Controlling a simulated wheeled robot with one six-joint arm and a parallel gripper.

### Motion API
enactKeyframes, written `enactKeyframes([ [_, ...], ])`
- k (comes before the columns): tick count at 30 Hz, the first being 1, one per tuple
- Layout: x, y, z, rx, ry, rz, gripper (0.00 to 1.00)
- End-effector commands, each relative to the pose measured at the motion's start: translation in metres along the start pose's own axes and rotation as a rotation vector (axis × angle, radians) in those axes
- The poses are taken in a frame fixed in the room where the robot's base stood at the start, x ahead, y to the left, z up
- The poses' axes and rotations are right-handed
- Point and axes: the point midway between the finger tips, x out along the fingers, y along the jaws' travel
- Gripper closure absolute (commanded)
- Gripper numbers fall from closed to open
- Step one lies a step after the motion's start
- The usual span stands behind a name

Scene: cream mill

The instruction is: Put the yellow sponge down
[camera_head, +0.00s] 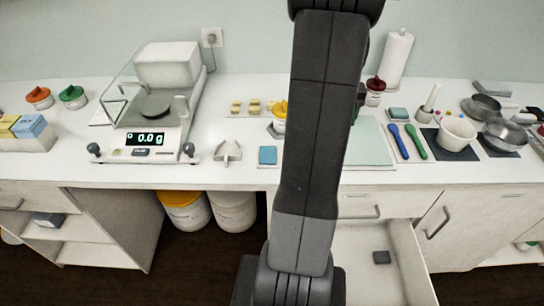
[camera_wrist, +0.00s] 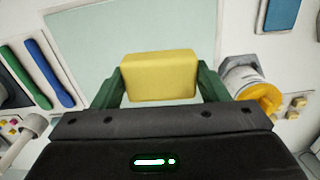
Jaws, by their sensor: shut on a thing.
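The yellow sponge (camera_wrist: 160,77) is a small block held between the two green fingers of my gripper (camera_wrist: 160,84) in the wrist view. My gripper is shut on it. Behind the sponge in that view lies a pale green mat (camera_wrist: 85,45) on the white counter. The mat also shows in the head view (camera_head: 370,145), right of my arm. In the head view my arm hides the gripper and the sponge. I cannot tell how high the sponge is above the mat.
Blue and green spoons (camera_head: 407,142) lie right of the mat, beside a white mortar (camera_head: 456,134). A yellow-lidded jar (camera_wrist: 258,95) stands near the gripper. A scale (camera_head: 150,130) and blue pad (camera_head: 268,155) are left. An open drawer (camera_head: 400,275) juts out below the counter.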

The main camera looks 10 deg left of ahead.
Motion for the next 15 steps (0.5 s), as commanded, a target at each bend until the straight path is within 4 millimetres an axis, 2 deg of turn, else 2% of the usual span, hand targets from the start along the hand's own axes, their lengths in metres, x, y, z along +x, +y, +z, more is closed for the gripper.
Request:
enactKeyframes([
  [1, 0.004, -0.023, -0.001, -0.016, 0.003, 0.0, 0.54],
  [6, -0.001, -0.089, 0.006, -0.033, 0.003, 0.0, 0.54],
  [12, -0.007, -0.154, 0.025, -0.048, 0.002, -0.001, 0.54],
  [15, -0.009, -0.175, 0.035, -0.053, 0.0, 0.0, 0.54],
])
